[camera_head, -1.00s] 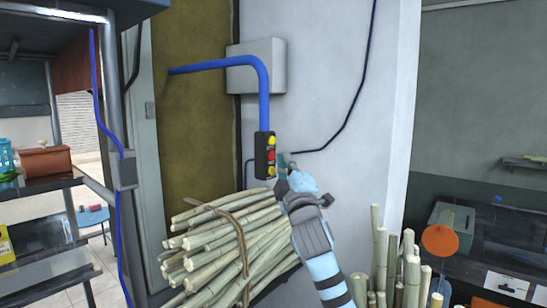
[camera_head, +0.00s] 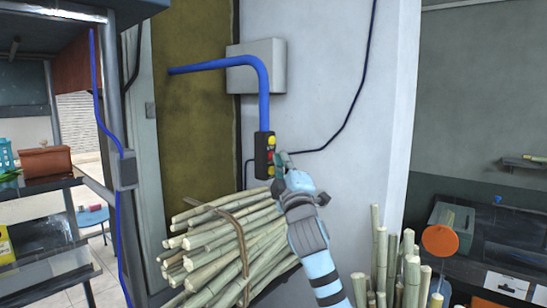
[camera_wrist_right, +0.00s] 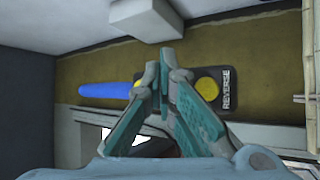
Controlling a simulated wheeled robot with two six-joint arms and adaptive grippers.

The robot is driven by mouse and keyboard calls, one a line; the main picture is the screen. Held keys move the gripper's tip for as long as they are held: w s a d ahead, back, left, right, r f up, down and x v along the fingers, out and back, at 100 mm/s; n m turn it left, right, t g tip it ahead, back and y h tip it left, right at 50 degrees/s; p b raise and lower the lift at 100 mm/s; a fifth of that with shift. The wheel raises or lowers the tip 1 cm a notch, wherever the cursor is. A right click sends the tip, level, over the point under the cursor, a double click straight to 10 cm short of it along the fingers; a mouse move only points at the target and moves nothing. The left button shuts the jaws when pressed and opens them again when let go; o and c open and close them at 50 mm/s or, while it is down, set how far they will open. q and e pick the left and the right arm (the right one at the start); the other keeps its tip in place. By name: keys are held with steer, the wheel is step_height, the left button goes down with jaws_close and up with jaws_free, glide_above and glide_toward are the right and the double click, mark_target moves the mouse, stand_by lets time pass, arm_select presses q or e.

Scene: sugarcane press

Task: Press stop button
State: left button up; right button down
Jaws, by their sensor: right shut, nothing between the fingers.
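A black control box (camera_head: 262,154) hangs at the end of a bent blue pipe (camera_head: 264,95). It has a yellow button (camera_head: 271,141) at the top, a red button (camera_head: 270,156) in the middle and a yellow one at the bottom. In the right wrist view the box (camera_wrist_right: 226,100) lies sideways, with a yellow button (camera_wrist_right: 208,87) beside the word REVERSE. My right gripper (camera_head: 280,157) is shut and empty, its tips at the red button's height, just right of it. In the wrist view its fingertips (camera_wrist_right: 167,62) hide the box's middle. Contact cannot be told. My left gripper is not in view.
A tied bundle of sugarcane (camera_head: 225,245) lies below the box. More canes (camera_head: 390,265) stand upright at the right, near an orange disc (camera_head: 440,240). A grey wall box (camera_head: 255,66) and a white wall (camera_head: 325,60) are behind.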

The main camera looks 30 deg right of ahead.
steer(key=shift+w, duration=0.1)
stand_by(0.3)
steer(key=shift+s+d, duration=0.2)
steer(key=shift+s, duration=0.6)
steer(key=s, duration=0.1)
steer(key=s+d, duration=0.1)
steer(key=s, duration=0.1)
steer(key=s+b, duration=0.1)
steer(key=shift+s+d, duration=0.25)
steer(key=shift+s, duration=0.15)
stand_by(0.7)
